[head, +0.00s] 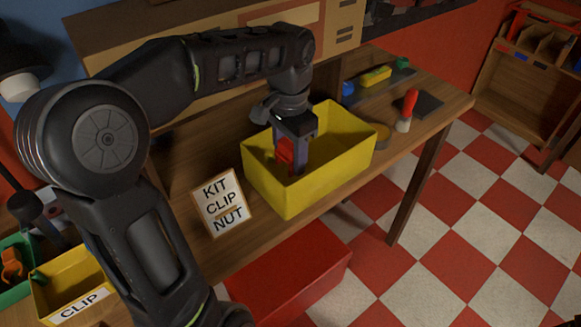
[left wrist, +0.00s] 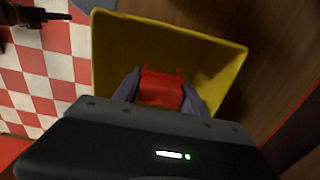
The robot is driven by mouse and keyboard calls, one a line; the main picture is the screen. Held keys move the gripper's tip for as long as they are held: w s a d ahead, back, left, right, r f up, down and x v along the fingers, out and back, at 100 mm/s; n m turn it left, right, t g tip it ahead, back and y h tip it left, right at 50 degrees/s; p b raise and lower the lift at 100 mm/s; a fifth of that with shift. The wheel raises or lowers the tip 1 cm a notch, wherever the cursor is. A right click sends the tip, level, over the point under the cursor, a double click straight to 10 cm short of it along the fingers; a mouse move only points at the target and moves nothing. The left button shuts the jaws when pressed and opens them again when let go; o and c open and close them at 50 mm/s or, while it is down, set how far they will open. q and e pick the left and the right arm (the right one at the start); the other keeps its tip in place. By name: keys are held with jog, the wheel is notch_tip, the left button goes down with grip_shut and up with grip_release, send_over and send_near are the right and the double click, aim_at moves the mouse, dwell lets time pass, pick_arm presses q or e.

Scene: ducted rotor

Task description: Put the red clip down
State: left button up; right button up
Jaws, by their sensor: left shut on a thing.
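The red clip (head: 284,151) is between the fingers of my left gripper (head: 289,160), inside the yellow bin (head: 315,185) on the workbench. In the left wrist view the red clip (left wrist: 160,88) shows between the two fingers, with the yellow bin's walls (left wrist: 165,35) around it. My left gripper (left wrist: 160,95) is shut on the clip. The fingertips are below the bin's rim; I cannot tell whether the clip touches the bin's floor. My right gripper is not clearly in view.
A sign (head: 222,203) reading KIT, CLIP, NUT stands left of the yellow bin. A smaller yellow bin (head: 75,290) labelled CLIP and a green bin (head: 14,268) are at lower left. A red-handled tool (head: 410,103) stands to the right. A red box (head: 290,275) is below the bench.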

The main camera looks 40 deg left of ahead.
aim_at(290, 182)
pick_arm(q)
jog(key=shift+f, duration=1.85)
jog(key=shift+f+b, duration=0.35)
jog(key=shift+f, duration=0.2)
jog(key=o, duration=1.3)
jog(key=shift+o, duration=0.2)
